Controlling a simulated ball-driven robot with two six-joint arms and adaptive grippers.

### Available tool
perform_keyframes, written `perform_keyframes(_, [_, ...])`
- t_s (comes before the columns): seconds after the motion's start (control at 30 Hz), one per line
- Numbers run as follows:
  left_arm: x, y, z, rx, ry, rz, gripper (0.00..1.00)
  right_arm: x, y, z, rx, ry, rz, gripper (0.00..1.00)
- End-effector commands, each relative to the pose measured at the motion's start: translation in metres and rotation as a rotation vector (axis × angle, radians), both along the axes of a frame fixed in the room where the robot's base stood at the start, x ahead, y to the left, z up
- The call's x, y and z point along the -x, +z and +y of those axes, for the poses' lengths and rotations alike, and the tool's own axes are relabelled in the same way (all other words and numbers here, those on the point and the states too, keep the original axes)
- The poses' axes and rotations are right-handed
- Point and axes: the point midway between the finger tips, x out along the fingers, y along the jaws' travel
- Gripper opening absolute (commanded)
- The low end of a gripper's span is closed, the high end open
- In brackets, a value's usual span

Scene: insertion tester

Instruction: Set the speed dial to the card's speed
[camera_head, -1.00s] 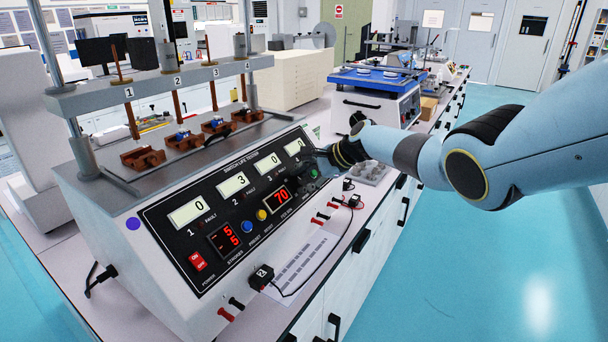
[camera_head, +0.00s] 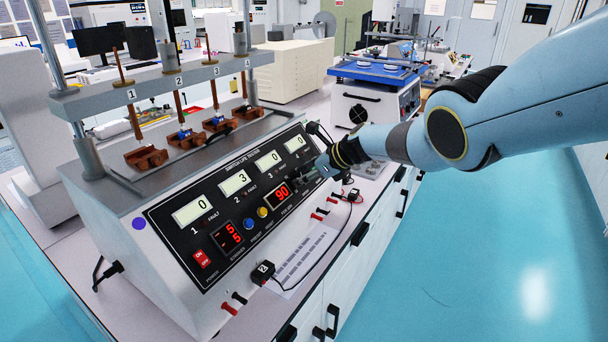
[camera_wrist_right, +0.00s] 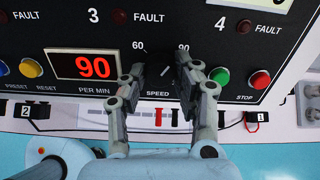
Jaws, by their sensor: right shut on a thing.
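The speed dial (camera_wrist_right: 161,68) is a dark knob above the word SPEED, with 60 and 90 printed at its upper left and upper right. My right gripper (camera_wrist_right: 160,82) is shut on the dial, one finger on each side, hiding much of it. In the head view my right gripper (camera_head: 320,172) reaches the right end of the tester's black panel, and the dial is hidden there. The red PER MIN display (camera_wrist_right: 92,67) reads 90, as it also does in the head view (camera_head: 278,196). My left gripper is not in view.
A printed white sheet (camera_head: 303,258) lies on the bench before the tester (camera_head: 165,262); its text is too small to read. A green button (camera_wrist_right: 220,77) and red STOP button (camera_wrist_right: 260,79) sit close right of my fingers. Cables and small black plugs lie in front.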

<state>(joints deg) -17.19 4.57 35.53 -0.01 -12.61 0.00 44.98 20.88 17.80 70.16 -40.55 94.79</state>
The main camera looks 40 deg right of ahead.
Motion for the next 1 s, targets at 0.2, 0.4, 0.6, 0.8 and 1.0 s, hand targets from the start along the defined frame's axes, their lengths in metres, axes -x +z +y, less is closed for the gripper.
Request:
perform_keyframes(0.2, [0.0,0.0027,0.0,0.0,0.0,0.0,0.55,0.0006,-0.0002,-0.0001,-0.085,-0.086,0.036,0.0])
perform_keyframes(0.4, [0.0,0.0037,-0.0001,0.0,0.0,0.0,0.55,0.0005,-0.0003,-0.0002,-0.127,-0.13,0.054,0.0])
perform_keyframes(0.6, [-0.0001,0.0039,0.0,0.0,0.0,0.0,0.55,0.0007,-0.0006,-0.0002,-0.144,-0.147,0.061,0.0])
perform_keyframes(0.8, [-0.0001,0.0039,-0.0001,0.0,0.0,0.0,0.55,0.0007,-0.0007,-0.0002,-0.146,-0.149,0.061,0.0])
perform_keyframes(1.0, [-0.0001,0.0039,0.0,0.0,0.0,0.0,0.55,0.0008,-0.0008,-0.0001,-0.145,-0.148,0.062,0.35])
